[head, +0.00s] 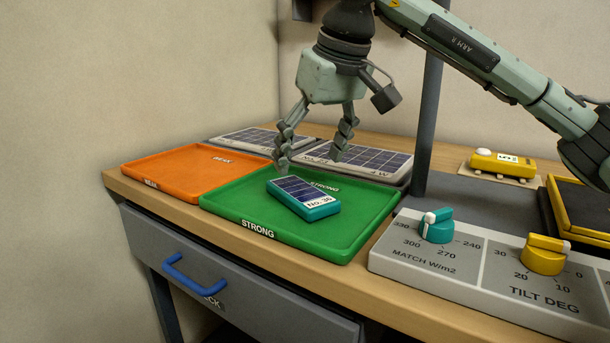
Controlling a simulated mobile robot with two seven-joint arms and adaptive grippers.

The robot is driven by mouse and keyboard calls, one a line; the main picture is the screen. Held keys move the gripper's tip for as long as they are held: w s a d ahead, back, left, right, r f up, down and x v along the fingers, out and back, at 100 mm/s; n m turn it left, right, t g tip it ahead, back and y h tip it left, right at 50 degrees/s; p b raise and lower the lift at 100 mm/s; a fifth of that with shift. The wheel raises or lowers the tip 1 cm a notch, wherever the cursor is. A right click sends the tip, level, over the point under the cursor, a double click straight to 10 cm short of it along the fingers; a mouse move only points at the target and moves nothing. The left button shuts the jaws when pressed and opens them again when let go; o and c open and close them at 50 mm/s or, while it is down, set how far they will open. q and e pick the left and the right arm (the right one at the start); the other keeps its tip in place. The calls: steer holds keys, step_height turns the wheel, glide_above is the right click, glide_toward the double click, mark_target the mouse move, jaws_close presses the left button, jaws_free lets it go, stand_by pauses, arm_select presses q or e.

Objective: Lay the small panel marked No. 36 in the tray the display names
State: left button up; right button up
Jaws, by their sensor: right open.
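The small panel marked No. 36 (303,197) has a teal body and a dark blue cell face. It lies face up, turned at an angle, inside the green tray labelled STRONG (358,237). The orange tray labelled WEAK (190,173) stands to its left and looks empty. My right gripper (312,160) is open and empty, above and just behind the panel; its left finger comes close to the panel's far end, and I cannot tell whether they touch. My left gripper is not in view. No display reading shows.
Two larger solar panels (357,158) lie behind the trays. A grey console with a teal knob (437,226) and a yellow knob (544,254) stands at the right. A grey post (428,125) rises behind. A yellow toy vehicle (502,163) sits at the back right. A blue-handled drawer (190,278) is below.

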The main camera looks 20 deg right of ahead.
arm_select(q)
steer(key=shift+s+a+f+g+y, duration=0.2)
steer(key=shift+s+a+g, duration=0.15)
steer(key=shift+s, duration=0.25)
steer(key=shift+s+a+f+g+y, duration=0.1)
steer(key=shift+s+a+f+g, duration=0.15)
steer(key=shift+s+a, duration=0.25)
arm_select(e)
steer(key=v, duration=0.6)
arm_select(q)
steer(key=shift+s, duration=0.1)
